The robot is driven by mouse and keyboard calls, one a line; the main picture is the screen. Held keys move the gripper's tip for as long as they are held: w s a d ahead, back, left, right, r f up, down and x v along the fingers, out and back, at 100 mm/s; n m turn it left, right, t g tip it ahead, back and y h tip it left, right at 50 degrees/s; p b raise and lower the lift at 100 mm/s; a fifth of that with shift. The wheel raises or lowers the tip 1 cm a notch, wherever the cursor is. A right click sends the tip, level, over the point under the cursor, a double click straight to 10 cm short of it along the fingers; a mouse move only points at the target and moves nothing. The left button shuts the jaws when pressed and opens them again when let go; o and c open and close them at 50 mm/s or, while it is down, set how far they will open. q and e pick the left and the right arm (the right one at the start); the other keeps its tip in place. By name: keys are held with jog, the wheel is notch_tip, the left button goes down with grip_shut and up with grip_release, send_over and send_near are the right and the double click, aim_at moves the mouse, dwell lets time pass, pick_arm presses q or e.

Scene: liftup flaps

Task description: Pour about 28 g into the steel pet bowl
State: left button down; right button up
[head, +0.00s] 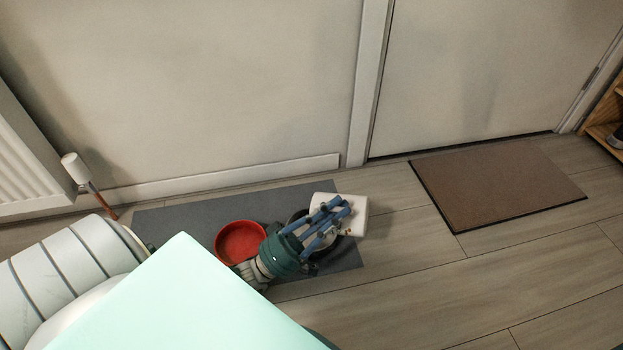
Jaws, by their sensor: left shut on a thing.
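My left gripper (325,217) is shut on a white container (357,207), with its blue fingers across it. The container appears tilted over a dark-rimmed round bowl, which looks like the steel pet bowl (296,215). The gripper and container hide most of this bowl, so its contents cannot be told. A few small brown bits show near the container's lower edge; whether they are falling or resting is unclear. A red bowl (241,242) sits to the left, beside the gripper. My right gripper is not in view.
The bowls are on a dark grey mat (180,222) along the wall. A radiator (30,160) with a pipe and valve is at the left. A brown doormat (495,185) lies before the door. A wooden shelf (605,112) is at the right edge. Floor at lower right is clear.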

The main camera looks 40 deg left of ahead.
pick_arm(q)
jog(key=shift+s+a+r+n+t+y, duration=0.15)
jog(key=shift+s+a+r+n+t, duration=0.05)
jog(key=shift+a+r+n+t, duration=0.3)
jog(key=shift+s+a+r+n+t+y, duration=0.2)
jog(key=shift+a+r+n+t, duration=0.2)
jog(key=shift+r, duration=0.2)
dwell(1.5)
